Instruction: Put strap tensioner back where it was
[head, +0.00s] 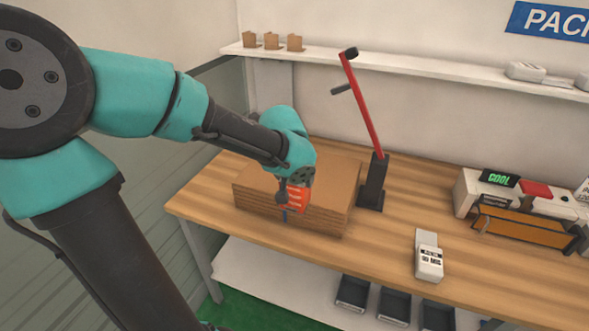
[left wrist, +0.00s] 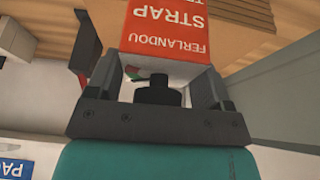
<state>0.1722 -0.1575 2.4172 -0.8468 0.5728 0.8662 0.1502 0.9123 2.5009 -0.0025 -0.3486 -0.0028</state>
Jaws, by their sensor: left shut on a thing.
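The strap tensioner (left wrist: 172,35) is a red-orange block with white lettering reading "STRAP" and "FERLANDOU", seen close up in the left wrist view. In the head view it shows as an orange piece (head: 297,197) below my left wrist. My left gripper (left wrist: 165,80) is shut on it, one finger on each side. In the head view the left gripper (head: 290,190) is in front of the stack of flat cardboard (head: 335,205) on the wooden table. Whether the tensioner touches the cardboard is unclear. My right gripper is in neither view.
A red lever on a black stand (head: 372,185) rises right of the cardboard. A white labelled box (head: 429,262) lies on the table (head: 400,225). A sealing machine (head: 525,220) is at the right. A wall shelf (head: 420,67) holds small boxes. Dark bins (head: 394,304) sit below.

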